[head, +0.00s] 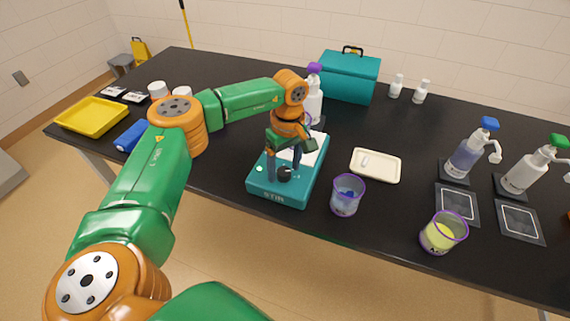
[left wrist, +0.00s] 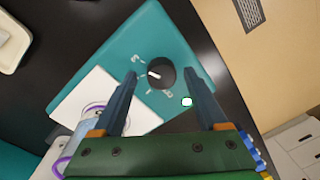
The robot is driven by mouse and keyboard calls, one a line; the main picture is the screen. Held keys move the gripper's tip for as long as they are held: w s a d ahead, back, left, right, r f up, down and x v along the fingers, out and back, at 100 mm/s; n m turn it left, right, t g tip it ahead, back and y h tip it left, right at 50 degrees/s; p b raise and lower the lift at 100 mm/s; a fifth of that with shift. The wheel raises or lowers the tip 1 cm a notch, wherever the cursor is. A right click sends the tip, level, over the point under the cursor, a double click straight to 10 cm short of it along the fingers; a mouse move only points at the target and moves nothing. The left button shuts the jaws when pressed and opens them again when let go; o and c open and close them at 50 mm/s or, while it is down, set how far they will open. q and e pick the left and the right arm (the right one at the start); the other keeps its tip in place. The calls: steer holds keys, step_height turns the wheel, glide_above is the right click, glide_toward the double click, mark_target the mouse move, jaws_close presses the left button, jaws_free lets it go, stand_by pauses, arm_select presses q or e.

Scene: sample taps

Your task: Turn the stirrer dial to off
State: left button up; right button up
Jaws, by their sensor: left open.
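The stirrer (head: 262,184) is a teal box with "STIR" on its front and a white top plate (head: 312,150). Its round black dial (head: 285,175) is also in the left wrist view (left wrist: 162,78), with a white pointer mark toward the picture's left and small printed marks around it. A small pale green-white lamp (left wrist: 187,101) is beside the dial. My left gripper (head: 280,170) is open over the dial, one finger on each side in the left wrist view (left wrist: 161,74). I cannot tell whether the fingers touch it. My right gripper is not in view.
A purple-rimmed beaker (head: 346,196) stands right of the stirrer, near a cream tray (head: 375,166). A purple-topped bottle (head: 314,100) is behind the stirrer. A beaker with yellow liquid (head: 443,233) and pump bottles (head: 468,155) stand farther right. A yellow tray (head: 92,116) lies far left.

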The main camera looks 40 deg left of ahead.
arm_select(q)
steer(key=shift+s+r, duration=0.1)
jaws_close()
